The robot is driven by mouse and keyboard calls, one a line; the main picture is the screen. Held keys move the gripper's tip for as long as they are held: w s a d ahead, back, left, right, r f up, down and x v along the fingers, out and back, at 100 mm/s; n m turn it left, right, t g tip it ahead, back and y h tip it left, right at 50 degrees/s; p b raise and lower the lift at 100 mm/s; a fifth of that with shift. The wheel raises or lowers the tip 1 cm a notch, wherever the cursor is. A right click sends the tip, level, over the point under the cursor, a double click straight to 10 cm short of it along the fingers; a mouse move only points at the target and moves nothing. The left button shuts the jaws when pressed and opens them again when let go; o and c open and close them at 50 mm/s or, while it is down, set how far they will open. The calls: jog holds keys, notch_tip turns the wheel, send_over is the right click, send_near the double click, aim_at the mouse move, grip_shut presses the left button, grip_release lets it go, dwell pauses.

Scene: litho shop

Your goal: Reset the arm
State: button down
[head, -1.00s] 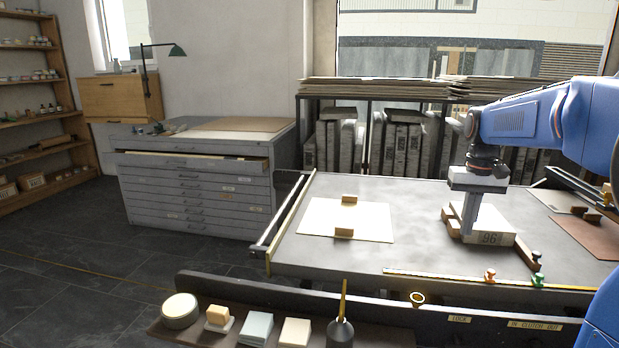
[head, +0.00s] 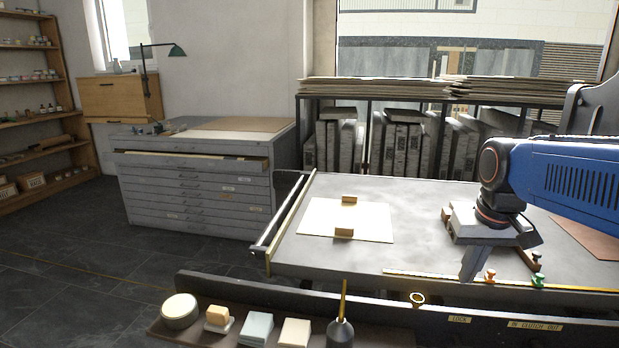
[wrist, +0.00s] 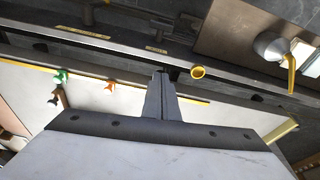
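My gripper (head: 470,277) points down over the front of the press bed, its blue arm reaching in from the right. In the wrist view its dark fingers (wrist: 161,74) lie together, with nothing visible between them. I cannot tell how much height lies between the fingertips and the bed.
The press bed (head: 335,255) holds a white sheet (head: 370,222) with two wooden blocks. A yellow scale, an orange knob (head: 490,276) and a green knob (head: 538,281) line its front. Nearer are a brass ring (head: 417,299) and a shelf of small items. Floor at left is clear.

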jog(key=s+a+f+t, duration=0.1)
jog(key=s+a+f, duration=0.1)
jog(key=s+f, duration=0.2)
jog(key=s+a+f+n+t, duration=0.1)
jog(key=s+f, duration=0.3)
jog(key=s, duration=0.5)
jog(key=shift+s+a+f, duration=0.2)
jog(key=shift+s+a, duration=0.2)
